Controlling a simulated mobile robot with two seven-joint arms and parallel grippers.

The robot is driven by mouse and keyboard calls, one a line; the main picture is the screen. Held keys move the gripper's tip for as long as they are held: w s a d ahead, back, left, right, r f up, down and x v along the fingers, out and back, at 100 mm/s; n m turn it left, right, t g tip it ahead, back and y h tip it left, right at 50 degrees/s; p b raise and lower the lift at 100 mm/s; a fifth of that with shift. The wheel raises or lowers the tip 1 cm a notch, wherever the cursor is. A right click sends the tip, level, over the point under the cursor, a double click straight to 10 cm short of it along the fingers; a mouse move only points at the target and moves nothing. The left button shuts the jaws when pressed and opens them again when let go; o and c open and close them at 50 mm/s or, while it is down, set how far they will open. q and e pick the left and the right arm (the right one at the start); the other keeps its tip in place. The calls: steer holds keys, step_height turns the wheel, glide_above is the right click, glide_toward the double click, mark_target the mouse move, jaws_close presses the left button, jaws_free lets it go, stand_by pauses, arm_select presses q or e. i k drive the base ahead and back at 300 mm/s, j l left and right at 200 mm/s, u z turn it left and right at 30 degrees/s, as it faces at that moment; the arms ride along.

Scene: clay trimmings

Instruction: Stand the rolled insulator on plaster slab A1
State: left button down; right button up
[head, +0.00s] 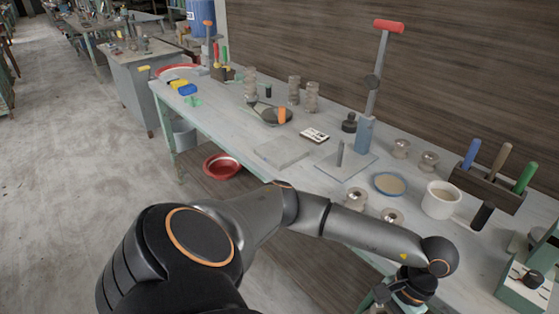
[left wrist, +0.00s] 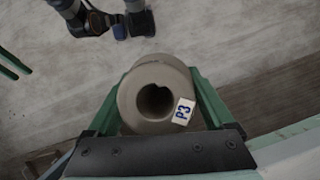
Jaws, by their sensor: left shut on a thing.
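My left gripper (left wrist: 157,98) is shut on a grey-brown hollow clay piece (left wrist: 137,112) with a P3 label, in the left wrist view. Its round open end faces the camera, and green fingers grip both sides. In the head view my left arm reaches across the front of the table, and the gripper (head: 378,296) is mostly hidden at the bottom edge. A flat pale slab (head: 282,152) lies bare near the table's front edge; no A1 label is readable. Other ribbed clay pieces (head: 312,97) stand toward the back. My right gripper is out of view.
A grey plate (head: 340,177) carries a tall red-handled tool and a short grey post. A blue-rimmed dish (head: 388,184), white cup (head: 441,200), tool rack (head: 487,187) and small round knobbed items crowd the right. A white marked card (head: 314,135) lies behind the slab.

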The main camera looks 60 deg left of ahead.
mark_target(281, 149)
steer(key=j+u, duration=0.45)
steer(key=j, duration=1.7)
